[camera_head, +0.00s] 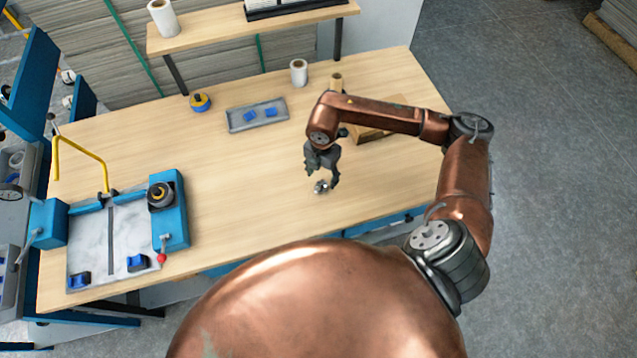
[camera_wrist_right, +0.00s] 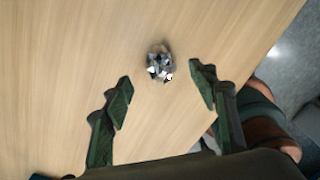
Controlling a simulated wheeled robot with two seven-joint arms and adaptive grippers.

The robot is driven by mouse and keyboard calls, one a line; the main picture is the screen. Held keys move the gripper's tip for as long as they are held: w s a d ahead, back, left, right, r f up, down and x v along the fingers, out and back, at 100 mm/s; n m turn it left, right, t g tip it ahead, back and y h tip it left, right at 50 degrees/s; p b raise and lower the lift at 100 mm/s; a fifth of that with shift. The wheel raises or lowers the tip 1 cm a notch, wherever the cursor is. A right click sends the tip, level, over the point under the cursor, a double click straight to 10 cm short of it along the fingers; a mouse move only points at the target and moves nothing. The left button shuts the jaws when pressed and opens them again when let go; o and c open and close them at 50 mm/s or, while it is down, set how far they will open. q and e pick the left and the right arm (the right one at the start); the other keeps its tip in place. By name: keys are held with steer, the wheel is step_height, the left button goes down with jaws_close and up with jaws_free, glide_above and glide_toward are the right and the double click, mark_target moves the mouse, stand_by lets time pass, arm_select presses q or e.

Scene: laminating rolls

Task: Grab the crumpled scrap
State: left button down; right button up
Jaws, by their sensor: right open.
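The crumpled scrap (camera_head: 321,187) is a small silvery-grey ball on the wooden table, near its front edge. In the right wrist view the scrap (camera_wrist_right: 160,66) lies ahead of and between the fingertips, nearer the right one. My right gripper (camera_head: 323,176) is open above the scrap, with its fingers pointing down. In the wrist view the right gripper (camera_wrist_right: 159,80) holds nothing, and bare table shows between its fingers. I cannot tell the exact height left between fingers and scrap. My left gripper is not in view.
A grey tray (camera_head: 235,127) with blue pieces lies behind, left of my right arm. A wooden box (camera_head: 370,135) is partly behind my forearm. A white roll (camera_head: 299,72) stands at the back. A blue-framed machine (camera_head: 172,232) is at left. Table around the scrap is clear.

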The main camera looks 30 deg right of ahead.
mark_target(321, 184)
step_height(321, 184, down, 3)
steer(key=shift+s+r, duration=0.1)
steer(key=shift+r, duration=0.05)
step_height(321, 184, down, 3)
steer(key=shift+a+r, duration=0.1)
steer(key=shift+r, duration=0.05)
steer(key=c, duration=0.6)
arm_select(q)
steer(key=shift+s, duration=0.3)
arm_select(e)
steer(key=shift+c, duration=1.3)
